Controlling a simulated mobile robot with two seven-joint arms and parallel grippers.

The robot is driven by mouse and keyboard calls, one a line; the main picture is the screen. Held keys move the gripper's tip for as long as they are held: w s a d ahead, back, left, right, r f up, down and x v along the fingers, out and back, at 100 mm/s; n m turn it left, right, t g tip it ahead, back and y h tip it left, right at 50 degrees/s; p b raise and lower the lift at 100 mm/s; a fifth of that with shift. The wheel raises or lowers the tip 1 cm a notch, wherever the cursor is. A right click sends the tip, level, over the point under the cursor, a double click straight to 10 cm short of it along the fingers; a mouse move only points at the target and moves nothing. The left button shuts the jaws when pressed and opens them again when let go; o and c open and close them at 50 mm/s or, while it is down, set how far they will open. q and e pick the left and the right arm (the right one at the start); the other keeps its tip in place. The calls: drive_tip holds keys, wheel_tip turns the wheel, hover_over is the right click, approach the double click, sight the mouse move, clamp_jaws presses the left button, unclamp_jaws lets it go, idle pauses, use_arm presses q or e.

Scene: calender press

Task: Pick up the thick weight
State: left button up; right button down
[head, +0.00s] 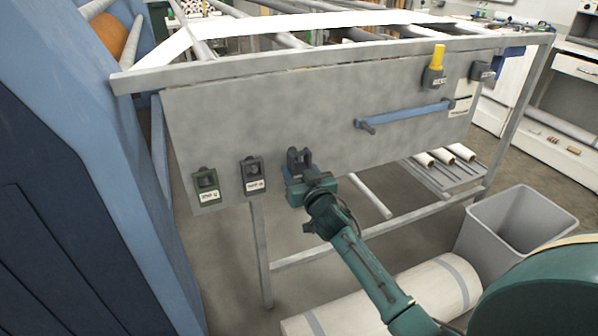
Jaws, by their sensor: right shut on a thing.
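My right gripper (300,174) is at the lower edge of the grey front panel, with its teal arm reaching up from the lower right. It is shut on a small dark piece (299,157), which I take to be the thick weight. Most of that piece is hidden by the gripper, and no label on it shows. It is in line with two labelled blocks on the panel, a green one (206,185) and a dark grey one (254,177). I cannot tell whether the held piece touches the panel. My left gripper is not in view.
The grey panel (320,105) carries a blue handle bar (405,115) and a yellow-topped block (437,66). A blue machine housing (100,150) rises at the left. A large pale roll (400,296) lies below, beside a grey bin (512,228).

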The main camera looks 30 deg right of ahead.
drive_tip(key=s+a, duration=0.1)
drive_tip(key=s, duration=1.7)
drive_tip(key=shift+a+r, duration=0.3)
drive_tip(key=shift+a, duration=0.1)
